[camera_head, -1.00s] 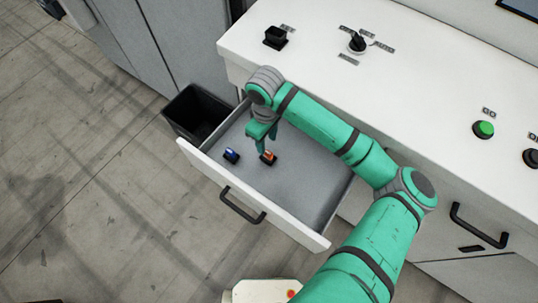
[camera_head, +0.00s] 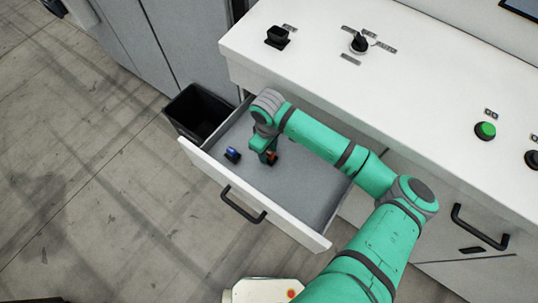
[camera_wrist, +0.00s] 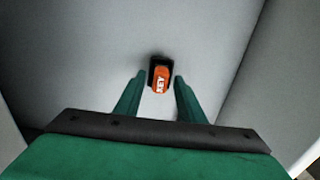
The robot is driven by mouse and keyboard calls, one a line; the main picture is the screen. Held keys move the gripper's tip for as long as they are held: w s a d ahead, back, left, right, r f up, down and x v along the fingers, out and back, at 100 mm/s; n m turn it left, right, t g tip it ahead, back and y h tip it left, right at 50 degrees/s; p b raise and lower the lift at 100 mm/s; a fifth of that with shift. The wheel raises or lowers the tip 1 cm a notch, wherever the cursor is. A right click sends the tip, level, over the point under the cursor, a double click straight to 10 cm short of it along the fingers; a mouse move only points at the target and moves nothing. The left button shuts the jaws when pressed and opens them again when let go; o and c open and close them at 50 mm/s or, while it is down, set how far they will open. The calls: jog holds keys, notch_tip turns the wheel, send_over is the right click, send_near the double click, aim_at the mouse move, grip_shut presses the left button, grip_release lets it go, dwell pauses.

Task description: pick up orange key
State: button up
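The orange key (camera_wrist: 160,79), marked "KEY", sits on a small black base in the open drawer (camera_head: 300,190). It also shows in the head view (camera_head: 271,157), partly hidden by my gripper. My gripper (camera_wrist: 160,85) is open, pointing down into the drawer. Its two green fingers stand on either side of the orange key, with a gap to each side in the wrist view. A blue key (camera_head: 232,154) sits on a black base to the left of the orange one.
A black bin (camera_head: 195,112) stands behind the drawer's left side. The white counter (camera_head: 400,90) above carries a black holder (camera_head: 277,37), a rotary switch (camera_head: 359,43) and a green button (camera_head: 485,130). The drawer's front half is bare.

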grip_shut()
jog(key=shift+r, duration=0.15)
